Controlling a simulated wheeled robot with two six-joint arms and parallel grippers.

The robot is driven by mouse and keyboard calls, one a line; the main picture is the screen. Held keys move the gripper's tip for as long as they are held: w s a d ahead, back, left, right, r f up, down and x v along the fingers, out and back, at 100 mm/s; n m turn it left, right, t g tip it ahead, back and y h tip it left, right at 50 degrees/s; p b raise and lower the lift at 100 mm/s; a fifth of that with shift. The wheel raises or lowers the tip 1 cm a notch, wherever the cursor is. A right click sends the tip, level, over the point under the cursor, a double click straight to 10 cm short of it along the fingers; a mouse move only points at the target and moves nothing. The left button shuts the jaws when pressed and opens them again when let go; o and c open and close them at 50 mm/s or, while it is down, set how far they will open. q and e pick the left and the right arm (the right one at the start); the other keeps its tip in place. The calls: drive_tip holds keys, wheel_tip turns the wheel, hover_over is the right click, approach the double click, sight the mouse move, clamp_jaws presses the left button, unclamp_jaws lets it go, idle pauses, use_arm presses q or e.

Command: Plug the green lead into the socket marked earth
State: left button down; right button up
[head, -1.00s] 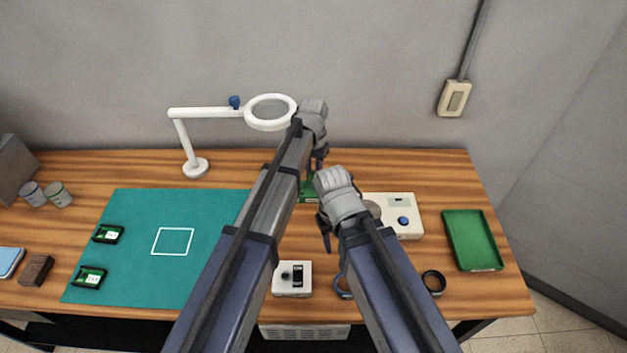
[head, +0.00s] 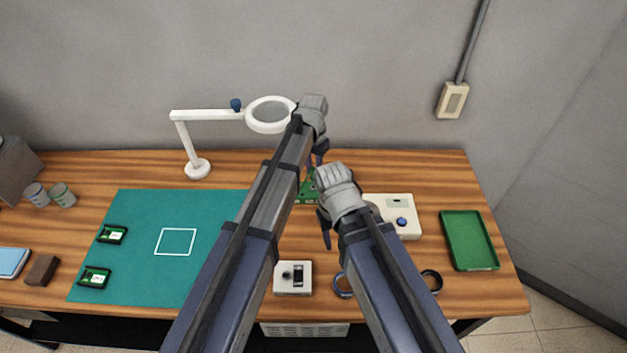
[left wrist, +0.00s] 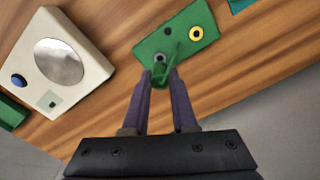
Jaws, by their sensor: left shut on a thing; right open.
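A green socket board (head: 307,190) lies on the bench, partly hidden by my left gripper (head: 316,158) in the head view. In the left wrist view the board (left wrist: 180,32) shows a yellow-ringed socket (left wrist: 196,33), a dark socket (left wrist: 167,31) and a grey-ringed socket (left wrist: 158,58). I cannot read any marking. My left gripper (left wrist: 160,72) is shut on the green lead (left wrist: 160,80), whose tip is close to the grey-ringed socket; I cannot tell if it touches or enters. Its thin green cable curves over the board. My right gripper (head: 326,230) is open and empty, nearer the front.
A white device (head: 403,211) with a blue knob stands right of the board, behind my right gripper. A green tray (head: 470,241) is at the right end. A magnifier lamp (head: 197,168) stands behind.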

use_arm(q)
wheel_tip(320, 180, up, 2)
drive_tip(key=shift+r+p, duration=0.1)
drive_tip(key=shift+p, duration=0.65)
drive_tip(key=a+r+p, duration=0.2)
drive_tip(key=a, duration=0.5)
drive_tip(key=shift+r, duration=0.25)
drive_tip(key=shift+f, duration=0.1)
drive_tip(key=shift+f+b, duration=2)
drive_tip(key=shift+f, duration=0.15)
drive_tip(key=shift+f, duration=0.15)
drive_tip(key=shift+f+b, duration=0.95)
drive_tip(key=shift+b, duration=0.15)
